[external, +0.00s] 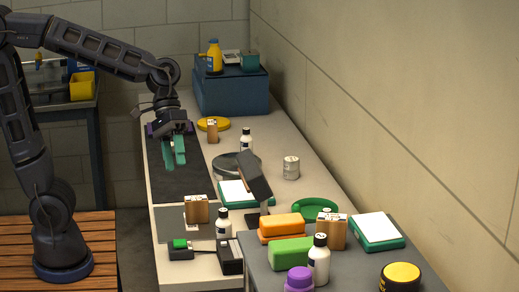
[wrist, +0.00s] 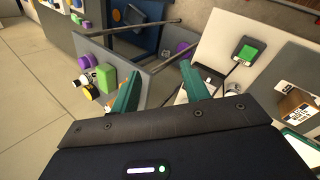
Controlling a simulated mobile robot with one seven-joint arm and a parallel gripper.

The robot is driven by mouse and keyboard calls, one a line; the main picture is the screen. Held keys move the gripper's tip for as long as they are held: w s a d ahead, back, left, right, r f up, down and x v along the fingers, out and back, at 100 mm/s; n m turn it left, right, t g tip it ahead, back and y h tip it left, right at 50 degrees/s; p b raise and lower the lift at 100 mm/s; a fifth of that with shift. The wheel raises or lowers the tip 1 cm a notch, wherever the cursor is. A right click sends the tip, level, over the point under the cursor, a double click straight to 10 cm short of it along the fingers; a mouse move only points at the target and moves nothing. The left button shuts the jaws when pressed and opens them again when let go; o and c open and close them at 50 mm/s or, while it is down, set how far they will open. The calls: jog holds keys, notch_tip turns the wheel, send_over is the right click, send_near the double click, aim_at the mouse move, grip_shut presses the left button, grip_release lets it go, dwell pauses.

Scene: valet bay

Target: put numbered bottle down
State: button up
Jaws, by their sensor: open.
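My gripper (external: 174,166) is open, its two green fingers apart and pointing down over the dark strip on the left of the long bench. Nothing shows between the fingers in the external view; in the wrist view the gripper (wrist: 160,68) also looks empty. White bottles with black caps stand upright: one (external: 246,141) at mid-bench, one (external: 223,224) at the near end of the bench, and one (external: 319,260) on the grey near table. All are apart from my gripper. Their labels are too small to read, so I cannot tell which is the numbered bottle.
The bench holds a round grey tray (external: 226,165), a can (external: 291,168), a tilted dark screen (external: 254,177), a cardboard box (external: 197,210) and a green ring (external: 316,206).

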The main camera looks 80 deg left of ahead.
jog(key=s+a+f+m+t+y, duration=0.1)
jog(key=s+a+m+t+y, duration=0.2)
jog(key=s+a, duration=0.9)
jog(key=a+m+y, duration=0.2)
jog(key=a+y, duration=0.1)
jog(key=a, duration=0.1)
jog(key=shift+f+t+y, duration=0.25)
jog(key=shift+t+y, duration=0.05)
jog(key=shift+t, duration=0.1)
jog(key=shift+o, duration=0.4)
